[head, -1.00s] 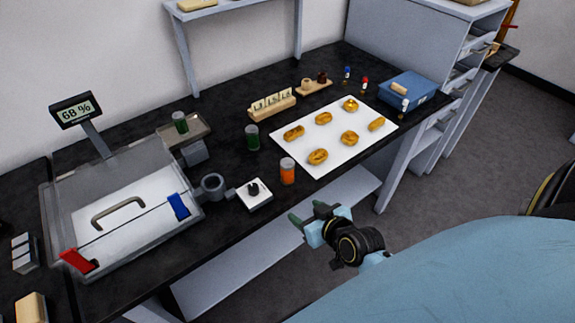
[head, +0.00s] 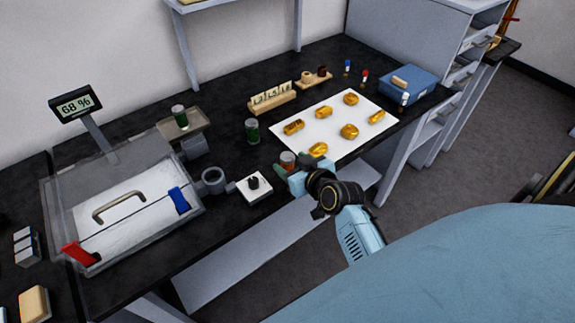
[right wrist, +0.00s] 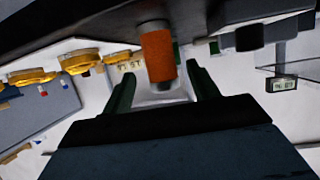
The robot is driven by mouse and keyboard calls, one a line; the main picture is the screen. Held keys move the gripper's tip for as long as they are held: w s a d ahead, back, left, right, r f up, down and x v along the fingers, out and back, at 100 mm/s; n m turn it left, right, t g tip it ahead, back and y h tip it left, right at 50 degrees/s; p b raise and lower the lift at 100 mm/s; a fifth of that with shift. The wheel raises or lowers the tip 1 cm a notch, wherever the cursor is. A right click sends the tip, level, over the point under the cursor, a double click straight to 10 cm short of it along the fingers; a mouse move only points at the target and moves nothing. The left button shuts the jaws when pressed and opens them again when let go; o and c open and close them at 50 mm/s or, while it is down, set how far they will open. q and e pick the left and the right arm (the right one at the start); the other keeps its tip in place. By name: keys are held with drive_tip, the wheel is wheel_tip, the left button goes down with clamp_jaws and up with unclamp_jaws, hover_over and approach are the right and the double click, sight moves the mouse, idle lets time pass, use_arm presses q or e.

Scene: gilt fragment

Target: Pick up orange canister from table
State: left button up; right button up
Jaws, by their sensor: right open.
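The orange canister (head: 287,158) stands on the black table in front of the white sheet; in the head view its lower part is hidden behind my right gripper (head: 284,174). My right gripper is open at the table's front edge, close to the canister. In the right wrist view the orange canister (right wrist: 158,56) appears ahead, between the two green fingers of the right gripper (right wrist: 162,88). I cannot tell whether the fingers touch it. My left gripper is not in view.
The white sheet (head: 335,108) carries several gold pieces. A green-filled jar (head: 252,131) stands behind the canister, left of the sheet. A white block with a black knob (head: 254,188) sits to the left. A clear case (head: 122,212) fills the table's left part.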

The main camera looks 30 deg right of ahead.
sight(284, 159)
drive_tip(key=x, duration=0.4)
drive_tip(key=shift+w+a+f, duration=0.1)
drive_tip(key=shift+a+f, duration=0.05)
drive_tip(key=shift+c, duration=0.2)
drive_tip(key=c, duration=1)
drive_tip(key=shift+c, duration=0.2)
